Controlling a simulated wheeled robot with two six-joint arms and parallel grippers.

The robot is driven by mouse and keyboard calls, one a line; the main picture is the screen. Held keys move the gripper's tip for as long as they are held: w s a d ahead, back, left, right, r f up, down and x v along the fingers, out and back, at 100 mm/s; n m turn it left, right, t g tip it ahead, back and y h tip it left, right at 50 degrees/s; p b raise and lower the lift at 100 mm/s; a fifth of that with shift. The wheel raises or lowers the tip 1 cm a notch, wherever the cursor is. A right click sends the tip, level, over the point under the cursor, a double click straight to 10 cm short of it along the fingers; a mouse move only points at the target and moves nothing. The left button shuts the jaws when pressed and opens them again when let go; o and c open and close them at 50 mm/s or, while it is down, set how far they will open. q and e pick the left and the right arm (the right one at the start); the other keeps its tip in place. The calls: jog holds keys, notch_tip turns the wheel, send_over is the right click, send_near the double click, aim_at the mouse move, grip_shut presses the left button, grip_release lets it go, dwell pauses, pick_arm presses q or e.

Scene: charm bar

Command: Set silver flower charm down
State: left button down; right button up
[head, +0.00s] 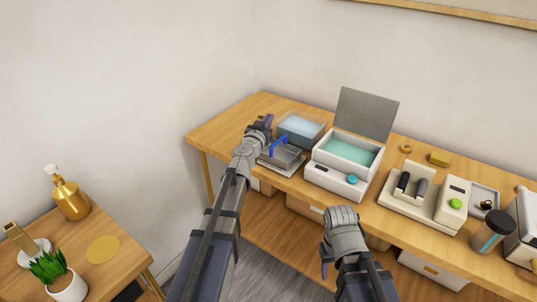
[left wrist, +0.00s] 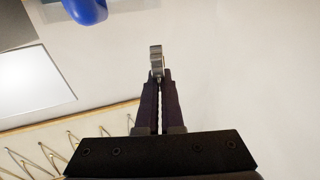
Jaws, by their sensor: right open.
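My left gripper (head: 267,122) is above the back left part of the long wooden bench. In the left wrist view its fingers (left wrist: 159,88) are closed on a small grey metal piece, the silver flower charm (left wrist: 156,58), which shows nearly edge-on at the fingertips. The charm cannot be made out in the head view. My right gripper (head: 327,262) is low in front of the bench, pointing down, with its fingers partly hidden by its wrist; it is open.
By the left gripper stand a metal basket with a blue handle (head: 279,143) and a clear tub of pale blue liquid (head: 301,127). A white open-lidded box with a teal bath (head: 350,149) stands right of them. A side table (head: 122,262) is at left.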

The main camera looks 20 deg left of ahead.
pick_arm(q)
jog(key=shift+f+b, duration=4.8)
jog(key=shift+f, duration=0.1)
jog(key=shift+f, duration=0.15)
jog(key=c, duration=1.1)
grip_release()
jog(key=shift+o, duration=0.2)
